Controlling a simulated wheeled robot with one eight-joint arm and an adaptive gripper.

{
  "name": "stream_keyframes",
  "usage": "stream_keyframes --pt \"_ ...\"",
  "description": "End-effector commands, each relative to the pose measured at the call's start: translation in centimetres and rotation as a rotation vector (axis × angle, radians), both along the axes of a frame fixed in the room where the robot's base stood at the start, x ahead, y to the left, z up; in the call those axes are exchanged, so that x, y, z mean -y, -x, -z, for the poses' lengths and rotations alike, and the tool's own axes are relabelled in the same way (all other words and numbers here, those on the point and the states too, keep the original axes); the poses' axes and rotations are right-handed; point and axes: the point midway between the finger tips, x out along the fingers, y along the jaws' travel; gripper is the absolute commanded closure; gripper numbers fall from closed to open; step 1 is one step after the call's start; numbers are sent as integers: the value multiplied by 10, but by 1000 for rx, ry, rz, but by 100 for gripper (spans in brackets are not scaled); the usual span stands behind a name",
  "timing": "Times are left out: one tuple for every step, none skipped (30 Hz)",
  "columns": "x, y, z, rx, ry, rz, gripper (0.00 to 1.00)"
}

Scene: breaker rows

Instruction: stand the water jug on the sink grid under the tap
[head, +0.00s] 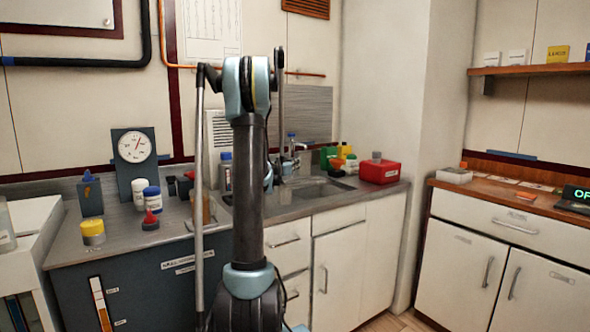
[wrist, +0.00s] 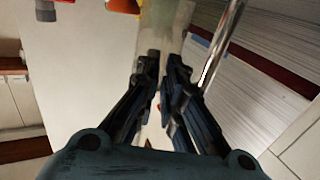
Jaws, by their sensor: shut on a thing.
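My gripper (wrist: 164,72) is shut on a pale, see-through thing in the wrist view, which looks like the water jug (wrist: 166,28). Only part of the jug shows, at the top of that view, so I cannot tell its tilt or what lies under it. The sink (head: 318,188) is set in the steel counter, right of my arm. The tap (head: 297,148) shows partly behind my arm. I cannot make out the sink grid. A shiny metal tube (wrist: 222,42) runs close beside the jug in the wrist view.
A red box (head: 379,171) and several bottles stand on the counter right of the sink. A dial scale (head: 134,147), white jars and a yellow-lidded jar (head: 93,233) stand on the left. A wooden-topped cabinet (head: 500,200) is at the right.

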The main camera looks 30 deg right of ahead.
Motion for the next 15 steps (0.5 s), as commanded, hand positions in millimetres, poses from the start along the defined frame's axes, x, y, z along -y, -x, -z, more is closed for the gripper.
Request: stream_keyframes --pt "8 -4 0 0 0 2 100" --pt "9 -5 3 0 0 1 100" --pt "7 -4 8 0 0 0 100" --pt "7 -4 10 0 0 0 100" --pt "7 -4 12 0 0 0 100" --pt "7 -4 13 0 0 0 100" --pt "7 -4 13 0 0 1 100" --pt "7 -4 12 0 0 1 100" --pt "7 -4 12 0 0 1 100" --pt "7 -4 12 0 0 1 100" --pt "7 -3 12 0 0 1 100" --pt "7 -3 12 0 0 1 100" --pt "7 -3 13 0 0 1 100" --pt "8 -3 13 0 0 1 100" --pt "8 -3 14 0 0 1 100"
